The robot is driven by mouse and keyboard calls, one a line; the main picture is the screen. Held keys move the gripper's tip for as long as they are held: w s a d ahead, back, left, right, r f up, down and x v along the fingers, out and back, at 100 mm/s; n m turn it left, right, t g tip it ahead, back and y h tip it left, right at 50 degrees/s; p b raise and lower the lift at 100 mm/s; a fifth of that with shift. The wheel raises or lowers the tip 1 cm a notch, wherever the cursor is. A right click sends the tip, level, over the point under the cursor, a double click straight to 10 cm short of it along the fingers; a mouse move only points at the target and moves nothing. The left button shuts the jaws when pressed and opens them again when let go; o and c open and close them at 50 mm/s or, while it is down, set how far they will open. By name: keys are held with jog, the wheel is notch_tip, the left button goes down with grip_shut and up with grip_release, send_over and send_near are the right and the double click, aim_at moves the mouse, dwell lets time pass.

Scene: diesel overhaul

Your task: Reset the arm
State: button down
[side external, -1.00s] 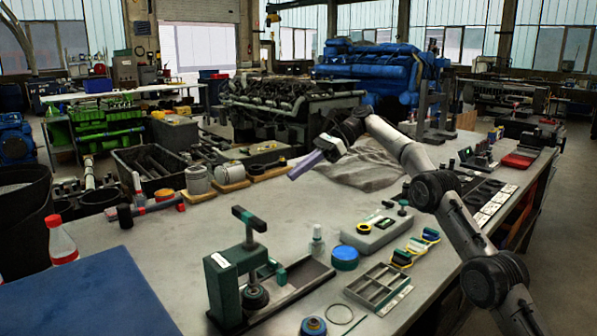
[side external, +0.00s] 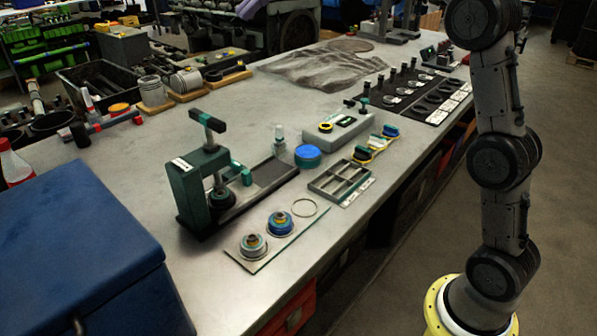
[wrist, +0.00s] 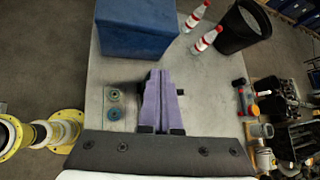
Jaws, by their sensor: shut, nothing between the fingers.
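My gripper (wrist: 158,76) shows in the wrist view, with its two purple fingers together and nothing between them. It is above the grey workbench (wrist: 205,75), apart from the things on it.
A blue box (side external: 80,245) is at the near left; it also shows in the wrist view (wrist: 138,28). A plate with two round parts (side external: 268,237), a grey divided tray (side external: 340,183) and a blue round lid (side external: 308,155) lie near the press. The bench's left middle is clear.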

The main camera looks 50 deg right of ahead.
jog(key=s+a+f+n+t+h, duration=0.1)
jog(key=s+f+n+h, duration=0.15)
jog(key=s, duration=0.65)
jog(key=s+a+f+n+h, duration=0.1)
jog(key=s+f+n+h, duration=0.15)
jog(key=s, duration=0.75)
jog(key=s+d+f+n+h, duration=0.1)
jog(key=s+d+f+n, duration=0.2)
jog(key=f, duration=0.4)
jog(key=s+d+f+n+h, duration=0.2)
jog(key=s+d+f+n, duration=0.1)
jog(key=f, duration=0.4)
jog(key=s+d+f+n+h, duration=0.1)
jog(key=s+d+f+n, duration=0.2)
jog(key=s+f+n, duration=0.2)
jog(key=shift+f+n+t+h, duration=0.4)
jog(key=shift+f+n, duration=0.55)
jog(key=shift+n, duration=0.05)
